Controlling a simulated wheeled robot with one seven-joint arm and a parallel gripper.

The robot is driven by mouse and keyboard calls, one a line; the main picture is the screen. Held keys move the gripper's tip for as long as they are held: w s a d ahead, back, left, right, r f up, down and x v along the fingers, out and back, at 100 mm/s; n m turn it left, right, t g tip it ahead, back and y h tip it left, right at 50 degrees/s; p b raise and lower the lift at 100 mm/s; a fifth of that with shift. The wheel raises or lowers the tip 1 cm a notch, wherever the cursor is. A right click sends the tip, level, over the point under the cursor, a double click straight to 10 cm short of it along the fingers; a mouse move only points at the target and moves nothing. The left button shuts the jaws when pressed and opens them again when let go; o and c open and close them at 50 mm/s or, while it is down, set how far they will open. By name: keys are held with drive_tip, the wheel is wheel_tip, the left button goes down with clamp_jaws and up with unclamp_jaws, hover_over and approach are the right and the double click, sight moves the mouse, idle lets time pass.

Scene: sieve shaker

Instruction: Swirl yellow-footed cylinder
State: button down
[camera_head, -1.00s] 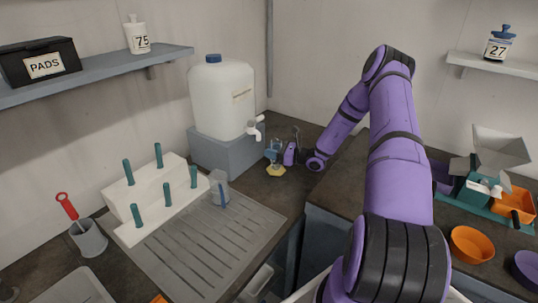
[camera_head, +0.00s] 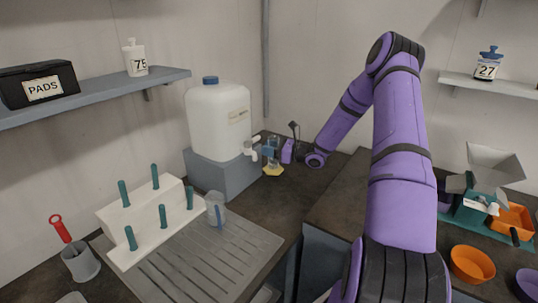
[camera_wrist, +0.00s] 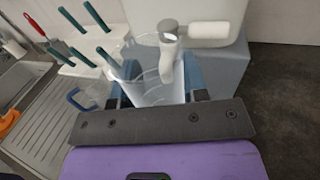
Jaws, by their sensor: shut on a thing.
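The cylinder is clear, with a yellow foot (camera_head: 273,170); it is upright at the back of the counter, beside the water tank's tap (camera_head: 250,146). My gripper (camera_head: 271,152) is shut on its body, reaching in from the right. In the wrist view, the clear cylinder (camera_wrist: 150,92) stands between the blue fingers, with the pale tap (camera_wrist: 170,48) overlapping its rim. The foot is hidden there. I cannot tell whether the foot touches the counter or whether the cylinder holds liquid.
The white tank (camera_head: 219,120) stands on a grey block (camera_head: 222,174) just left of the cylinder. A clear jug (camera_head: 216,209) stands by the white peg rack (camera_head: 150,217) and grooved drainboard (camera_head: 205,258). Bare dark counter (camera_head: 335,190) lies to the right.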

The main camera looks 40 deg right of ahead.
drive_tip(key=shift+r, duration=3.35)
